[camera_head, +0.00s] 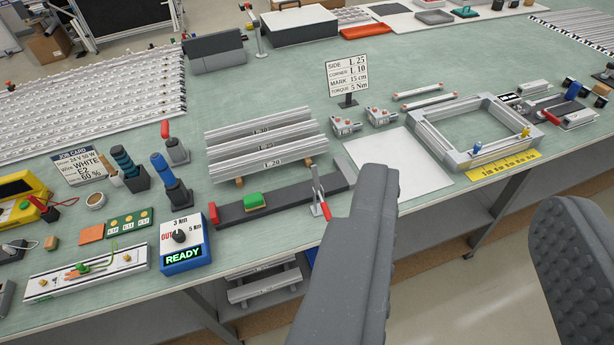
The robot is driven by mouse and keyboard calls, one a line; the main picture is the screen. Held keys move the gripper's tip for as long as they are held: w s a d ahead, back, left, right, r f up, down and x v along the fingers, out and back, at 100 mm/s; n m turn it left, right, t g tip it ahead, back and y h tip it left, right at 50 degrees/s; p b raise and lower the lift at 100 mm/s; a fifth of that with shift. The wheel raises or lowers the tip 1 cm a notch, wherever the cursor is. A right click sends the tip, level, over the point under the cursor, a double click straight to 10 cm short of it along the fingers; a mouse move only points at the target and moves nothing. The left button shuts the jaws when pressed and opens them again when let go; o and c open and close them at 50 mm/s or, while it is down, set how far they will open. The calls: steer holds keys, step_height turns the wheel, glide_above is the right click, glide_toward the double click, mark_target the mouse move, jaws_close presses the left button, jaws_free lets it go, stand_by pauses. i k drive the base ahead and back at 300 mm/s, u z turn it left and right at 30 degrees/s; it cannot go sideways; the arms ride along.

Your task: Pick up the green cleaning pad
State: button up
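Two green things could be the cleaning pad, and I cannot tell which. A small bright green block (254,201) sits on a long dark grey bar with red ends (292,195), near the front edge of the bench. A teal-green piece (464,12) lies at the far back right, too small to make out well. My gripper (463,197) is open, its two grey fingers wide apart with nothing between them. It is in the foreground, to the right of the bright green block and apart from both green things.
The green bench (290,87) holds aluminium profiles (265,145), a red-handled clamp (320,195), a torque unit reading READY (184,243), a sign (347,78) and a square frame (478,130). A white sheet (398,165) lies bare. Floor shows beyond the bench's front edge.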

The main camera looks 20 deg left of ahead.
mark_target(255, 201)
steer(key=u, duration=0.05)
steer(key=i, duration=1.3)
steer(key=u, duration=0.6)
